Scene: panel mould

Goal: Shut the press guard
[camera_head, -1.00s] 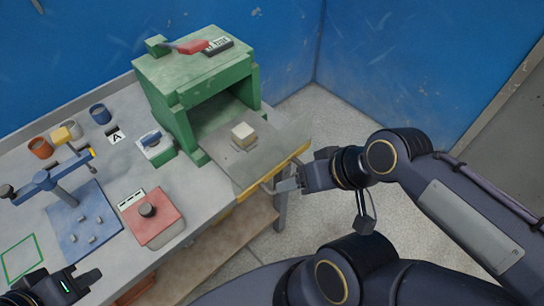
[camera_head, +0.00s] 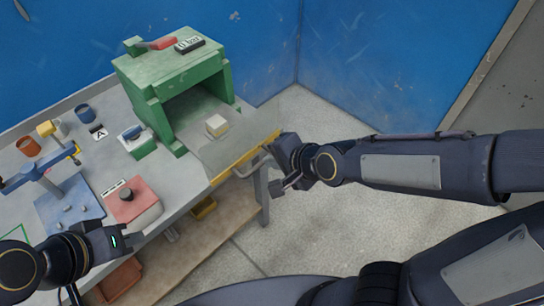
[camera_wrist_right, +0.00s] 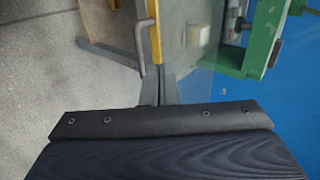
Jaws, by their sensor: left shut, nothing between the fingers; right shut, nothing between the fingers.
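The green press (camera_head: 172,75) stands on the bench with its front opening uncovered. Its guard is a see-through panel (camera_head: 243,137) lying out flat in front of the opening, with a yellow edge (camera_head: 230,171) and a grey bar handle (camera_head: 252,168). The handle also shows in the right wrist view (camera_wrist_right: 141,61). My left gripper (camera_head: 128,240) is shut and empty near the bench's front edge.
A cream block (camera_head: 217,125) sits at the press mouth. A red box with a black knob (camera_head: 132,203), a blue fixture (camera_head: 68,207) and a small green switch box (camera_head: 138,143) stand on the bench. Open floor (camera_head: 335,215) lies to the right.

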